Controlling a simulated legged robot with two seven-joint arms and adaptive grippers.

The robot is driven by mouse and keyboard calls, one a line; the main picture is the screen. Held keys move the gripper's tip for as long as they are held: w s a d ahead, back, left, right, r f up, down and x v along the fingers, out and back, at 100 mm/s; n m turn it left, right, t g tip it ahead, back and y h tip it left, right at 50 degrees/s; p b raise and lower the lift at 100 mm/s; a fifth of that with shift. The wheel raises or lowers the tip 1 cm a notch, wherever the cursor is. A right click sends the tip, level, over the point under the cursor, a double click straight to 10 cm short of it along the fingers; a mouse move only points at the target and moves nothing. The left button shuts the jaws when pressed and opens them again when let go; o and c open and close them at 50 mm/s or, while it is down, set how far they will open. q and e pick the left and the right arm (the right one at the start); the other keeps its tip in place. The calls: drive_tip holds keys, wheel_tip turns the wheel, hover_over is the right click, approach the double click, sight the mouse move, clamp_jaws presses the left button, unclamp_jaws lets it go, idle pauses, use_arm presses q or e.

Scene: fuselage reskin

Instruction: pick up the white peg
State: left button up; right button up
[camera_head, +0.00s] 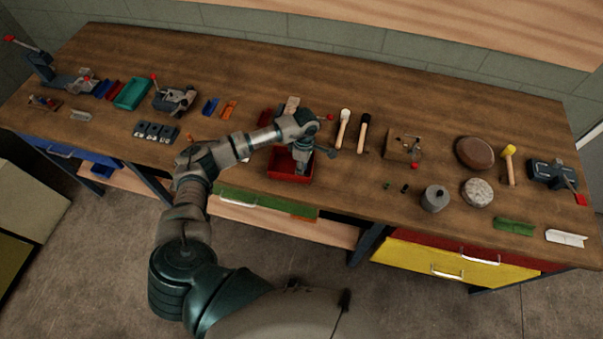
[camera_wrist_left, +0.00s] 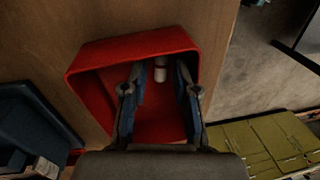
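The white peg (camera_wrist_left: 160,68) shows in the left wrist view as a small pale cylinder inside the red bin, near one wall. The red bin (camera_head: 291,179) sits at the front edge of the workbench; its rim also fills much of the left wrist view (camera_wrist_left: 130,50). My left gripper (camera_head: 303,166) points down into the bin. In the left wrist view its two fingers (camera_wrist_left: 160,85) are spread apart, with the peg in the gap between their tips and no clear contact. The peg cannot be made out in the head view. My right gripper is not in view.
Two mallets (camera_head: 343,128) and a wooden block with a red knob (camera_head: 403,147) lie right of the bin. Small blue and orange parts (camera_head: 228,109) lie to its left. The bench (camera_head: 330,205) in front of the bin's right side is clear.

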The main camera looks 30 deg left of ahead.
use_arm(q)
drive_tip(key=shift+s+f, duration=0.15)
drive_tip(key=shift+f, duration=0.6)
clamp_jaws()
drive_tip(key=shift+r, duration=0.1)
